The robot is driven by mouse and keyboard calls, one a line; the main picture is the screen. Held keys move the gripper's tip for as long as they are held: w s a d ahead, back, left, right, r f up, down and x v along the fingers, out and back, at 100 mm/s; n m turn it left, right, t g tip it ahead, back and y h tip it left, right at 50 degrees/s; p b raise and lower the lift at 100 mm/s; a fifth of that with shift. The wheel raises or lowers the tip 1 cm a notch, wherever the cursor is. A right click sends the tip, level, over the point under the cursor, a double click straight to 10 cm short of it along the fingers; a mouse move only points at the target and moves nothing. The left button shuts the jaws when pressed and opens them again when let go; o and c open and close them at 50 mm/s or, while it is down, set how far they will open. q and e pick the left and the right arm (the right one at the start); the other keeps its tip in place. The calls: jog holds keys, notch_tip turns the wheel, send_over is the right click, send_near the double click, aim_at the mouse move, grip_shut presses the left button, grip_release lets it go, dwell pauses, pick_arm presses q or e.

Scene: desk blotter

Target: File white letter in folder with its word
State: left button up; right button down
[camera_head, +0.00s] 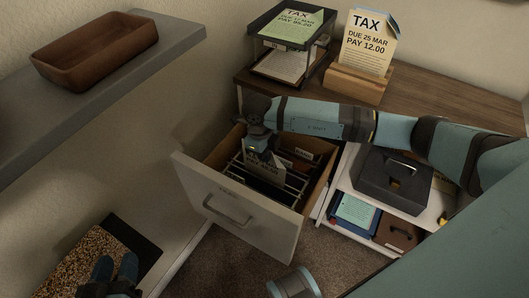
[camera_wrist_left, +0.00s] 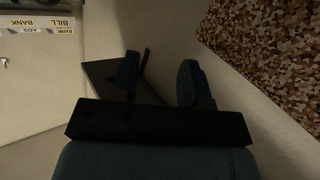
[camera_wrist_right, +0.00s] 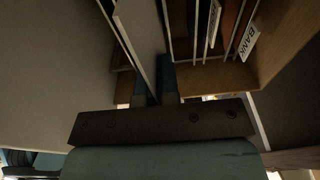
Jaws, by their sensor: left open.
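The white letter (camera_head: 266,172) is a pale printed sheet upright in the open drawer (camera_head: 231,208), below my right gripper (camera_head: 261,147). Its printing is too small to read surely. In the right wrist view the sheet (camera_wrist_right: 140,35) runs between the fingers of my right gripper (camera_wrist_right: 154,84), which are shut on it. The drawer holds hanging folders on wire rails. One folder tab reads BANK (camera_wrist_right: 248,42); other tabs are turned away or dim. My left gripper (camera_head: 115,277) is open and empty at the lower left; its spread fingers show in the left wrist view (camera_wrist_left: 160,82).
A cream TAX letter (camera_head: 367,45) stands in a wooden holder (camera_head: 356,82) on the desk. A two-level tray (camera_head: 257,40) holds a green TAX letter (camera_head: 300,24). A black box (camera_head: 392,183) sits on the shelf at right. A brown tray (camera_head: 93,48) rests on the grey ledge.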

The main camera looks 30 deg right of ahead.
jog(key=shift+f+b, duration=1.1)
jog(key=shift+f, duration=0.85)
jog(key=c, duration=1.3)
grip_release()
pick_arm(q)
jog(key=shift+t+h, duration=0.9)
jog(key=r, duration=0.1)
jog(key=d+r, duration=0.1)
jog(key=r, duration=0.2)
jog(key=shift+w+d+r, duration=0.15)
jog(key=shift+d+r, duration=0.1)
notch_tip(320, 180, down, 6)
jog(key=a+g+y+p, duration=0.2)
jog(key=p, duration=0.1)
jog(key=shift+s+a+f+g+y, duration=0.15)
jog(key=shift+s+a+g+y, duration=0.15)
jog(key=shift+s+g, duration=0.15)
pick_arm(e)
jog(key=r, duration=0.4)
jog(key=w+r, duration=0.1)
jog(key=r, duration=0.4)
jog(key=a+r, duration=0.1)
jog(key=r, duration=0.3)
jog(key=shift+w+r, duration=0.2)
jog(key=shift+r, duration=0.2)
